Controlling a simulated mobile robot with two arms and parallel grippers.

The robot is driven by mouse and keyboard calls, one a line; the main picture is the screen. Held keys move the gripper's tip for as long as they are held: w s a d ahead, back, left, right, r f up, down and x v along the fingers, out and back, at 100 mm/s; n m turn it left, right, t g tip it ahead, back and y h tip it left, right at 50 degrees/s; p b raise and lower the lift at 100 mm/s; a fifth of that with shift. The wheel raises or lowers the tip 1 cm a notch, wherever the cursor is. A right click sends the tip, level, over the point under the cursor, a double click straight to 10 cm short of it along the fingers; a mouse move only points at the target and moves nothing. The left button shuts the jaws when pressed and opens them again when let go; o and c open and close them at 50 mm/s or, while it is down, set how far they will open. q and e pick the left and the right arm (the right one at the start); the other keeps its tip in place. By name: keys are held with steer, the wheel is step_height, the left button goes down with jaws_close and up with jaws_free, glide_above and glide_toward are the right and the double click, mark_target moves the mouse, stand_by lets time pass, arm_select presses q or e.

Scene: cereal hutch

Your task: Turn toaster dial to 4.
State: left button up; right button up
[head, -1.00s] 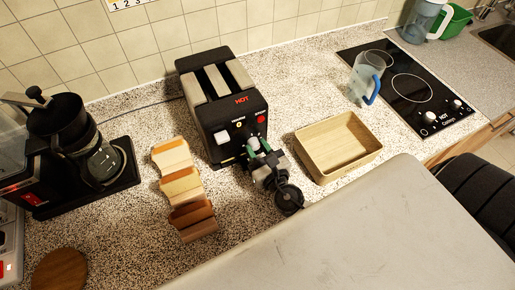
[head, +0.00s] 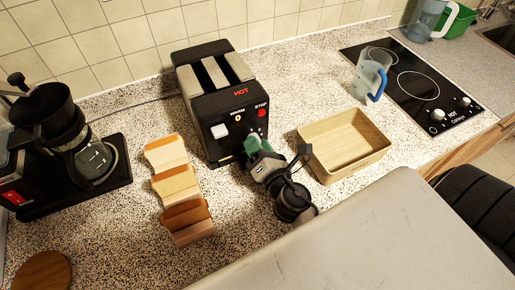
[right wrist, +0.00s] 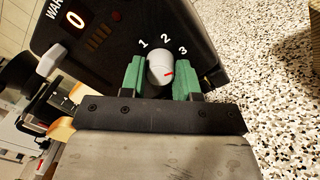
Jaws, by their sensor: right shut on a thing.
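The black toaster (head: 215,90) stands against the tiled wall, its front toward me. The white dial (right wrist: 160,69) is at the lower right of that front, between the green fingertips of my right gripper (right wrist: 160,77), which is shut on it. In the right wrist view the digits 1, 2 and 3 show around the dial; no 4 is visible. In the head view my right gripper (head: 257,145) covers most of the dial. My left gripper is not in view.
A coffee maker (head: 70,150) is at the left. A jug (head: 368,76) stands by the black hob (head: 415,85). A grey surface (head: 370,235) fills the lower right.

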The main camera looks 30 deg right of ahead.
steer(key=m+b, duration=0.1)
steer(key=m, duration=0.3)
steer(key=shift+m, duration=0.4)
steer(key=m, duration=0.5)
steer(key=shift+h+b, duration=0.3)
steer(key=shift+b, duration=0.1)
steer(key=o, duration=0.9)
steer(key=s+b, duration=0.1)
steer(key=s, duration=0.2)
steer(key=s+b, duration=0.1)
steer(key=s, duration=0.2)
steer(key=s+b, duration=0.1)
steer(key=s, duration=0.2)
steer(key=shift+s+a+f+b, duration=0.25)
steer(key=shift+a+f+b, duration=0.05)
steer(key=shift+f+b, duration=0.1)
steer(key=shift+s+r, duration=0.15)
steer(key=shift+s, duration=0.55)
